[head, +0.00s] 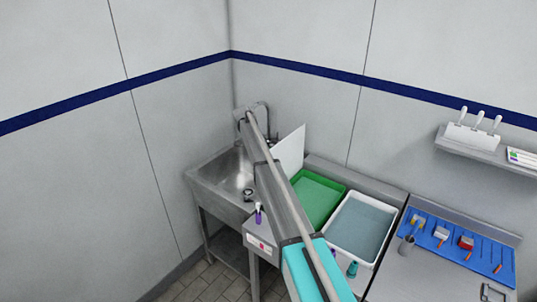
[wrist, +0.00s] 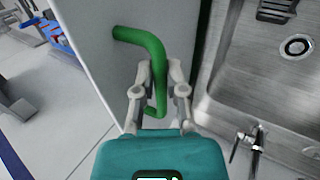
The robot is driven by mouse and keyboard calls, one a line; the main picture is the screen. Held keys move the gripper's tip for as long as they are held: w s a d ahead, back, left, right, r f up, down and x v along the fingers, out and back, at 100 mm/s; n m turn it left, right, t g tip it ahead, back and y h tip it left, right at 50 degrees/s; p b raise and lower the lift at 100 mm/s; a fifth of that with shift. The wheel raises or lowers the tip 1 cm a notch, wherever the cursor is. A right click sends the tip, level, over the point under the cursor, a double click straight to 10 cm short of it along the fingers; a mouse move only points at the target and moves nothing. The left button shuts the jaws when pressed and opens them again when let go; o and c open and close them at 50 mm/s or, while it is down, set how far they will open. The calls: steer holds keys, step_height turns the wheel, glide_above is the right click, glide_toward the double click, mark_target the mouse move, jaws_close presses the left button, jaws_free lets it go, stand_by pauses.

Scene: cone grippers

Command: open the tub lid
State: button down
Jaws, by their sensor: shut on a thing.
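The lid is a pale flat panel (head: 290,148) standing steeply on edge between the sink and a green tub (head: 341,190). The green tub's inside shows uncovered from above. In the wrist view the lid (wrist: 92,62) has a bent green bar handle (wrist: 147,42). My gripper (wrist: 160,75) is shut on this handle, with a finger on either side of the bar. In the head view my arm crosses in front of the lid's left part, and I cannot make out the gripper or handle there.
A steel sink (head: 222,180) with a tap lies left of the lid; its basin (wrist: 275,75) is close on the right in the wrist view. A white tub (head: 396,209) of bluish liquid stands right of the green tub. A blue mat (head: 455,244) with brushes lies farther right.

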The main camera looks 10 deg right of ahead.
steer(key=shift+w, duration=0.6)
steer(key=shift+d, duration=0.15)
steer(key=c, duration=0.7)
jaws_free()
steer(key=shift+d, duration=0.1)
